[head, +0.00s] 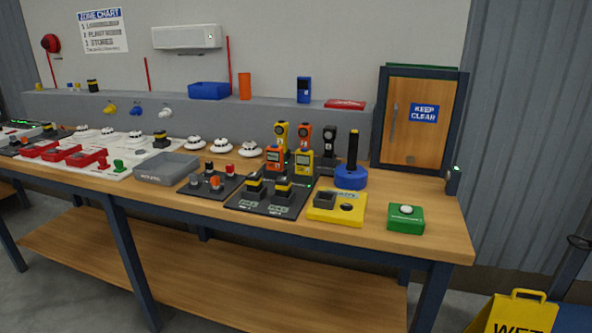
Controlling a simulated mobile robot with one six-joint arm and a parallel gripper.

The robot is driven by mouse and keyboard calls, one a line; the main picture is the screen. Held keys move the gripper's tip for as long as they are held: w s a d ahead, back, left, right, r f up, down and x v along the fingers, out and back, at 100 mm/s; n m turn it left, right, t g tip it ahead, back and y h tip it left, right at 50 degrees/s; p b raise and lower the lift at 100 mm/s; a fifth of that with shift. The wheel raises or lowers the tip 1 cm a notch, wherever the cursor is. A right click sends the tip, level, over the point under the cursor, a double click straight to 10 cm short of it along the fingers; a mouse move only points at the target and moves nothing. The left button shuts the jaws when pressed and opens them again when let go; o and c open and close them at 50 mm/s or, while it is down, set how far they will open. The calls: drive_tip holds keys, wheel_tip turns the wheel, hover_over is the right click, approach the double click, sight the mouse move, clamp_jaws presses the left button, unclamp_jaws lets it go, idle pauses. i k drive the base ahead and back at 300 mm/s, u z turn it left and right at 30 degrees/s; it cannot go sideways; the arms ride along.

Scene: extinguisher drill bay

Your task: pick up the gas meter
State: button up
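Several small handheld units that look like gas meters stand upright near the middle of the workbench. In front are an orange one (274,157) and a yellow one (304,161), side by side. Behind them stand another yellow unit (282,132), another orange one (304,134) and a black one (327,142), their lower parts partly hidden. A blue handheld unit (304,90) stands on the raised ledge. I cannot tell which of these is the gas meter. My gripper is not in view.
The wooden bench (440,215) is crowded. Before the units sit a black board with yellow-banded parts (265,208), a yellow box (338,209) and a green button box (406,217). A blue-based black post (351,177) stands right. A grey tray (166,168) is left. A yellow floor sign (520,312) stands lower right.

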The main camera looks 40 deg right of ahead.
sight(303, 158)
drive_tip(key=k, duration=1.7)
drive_tip(key=u, duration=0.8)
drive_tip(key=i, duration=1)
